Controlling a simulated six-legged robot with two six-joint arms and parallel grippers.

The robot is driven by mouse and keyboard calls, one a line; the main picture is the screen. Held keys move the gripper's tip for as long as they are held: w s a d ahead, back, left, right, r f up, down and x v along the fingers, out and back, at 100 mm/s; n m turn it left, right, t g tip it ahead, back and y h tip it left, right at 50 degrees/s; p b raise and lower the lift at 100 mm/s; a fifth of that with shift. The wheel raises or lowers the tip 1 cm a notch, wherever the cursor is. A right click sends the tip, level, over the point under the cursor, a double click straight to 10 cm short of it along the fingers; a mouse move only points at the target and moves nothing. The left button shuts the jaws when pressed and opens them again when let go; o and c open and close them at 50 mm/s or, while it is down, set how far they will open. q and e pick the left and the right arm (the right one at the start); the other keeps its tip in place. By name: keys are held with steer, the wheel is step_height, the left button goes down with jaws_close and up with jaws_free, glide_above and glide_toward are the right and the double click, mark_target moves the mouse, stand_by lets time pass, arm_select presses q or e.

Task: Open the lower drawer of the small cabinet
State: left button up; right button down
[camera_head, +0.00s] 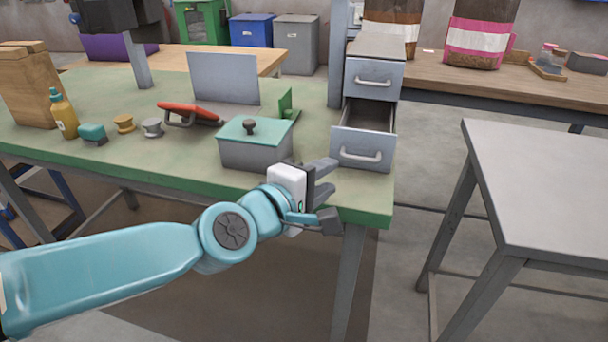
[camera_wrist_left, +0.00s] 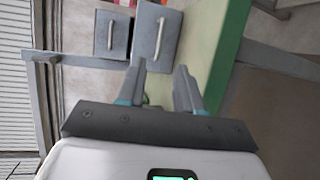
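The small cabinet (camera_head: 376,46) is grey and stands at the right end of the green workbench. Its upper drawer (camera_head: 373,80) is shut. Its lower drawer (camera_head: 348,147) is pulled out, with the dark inside showing behind its front. Its pale bar handle (camera_head: 363,156) faces me. My left gripper (camera_head: 332,194) is open and empty, in front of and below this handle, apart from it. In the left wrist view the open fingers (camera_wrist_left: 161,72) point towards the lower drawer (camera_wrist_left: 150,38) and its handle, with the upper drawer (camera_wrist_left: 112,34) beside it. My right gripper is not in view.
A grey box with a green lid (camera_head: 256,142) stands on the green workbench (camera_head: 184,168) left of the drawer, close to my left gripper. A bare grey table (camera_head: 540,180) is at the right. The floor between both tables is clear.

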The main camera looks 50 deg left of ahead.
arm_select(q)
steer(key=v, duration=0.5)
steer(key=shift+s+p, duration=0.25)
steer(key=shift+p, duration=0.1)
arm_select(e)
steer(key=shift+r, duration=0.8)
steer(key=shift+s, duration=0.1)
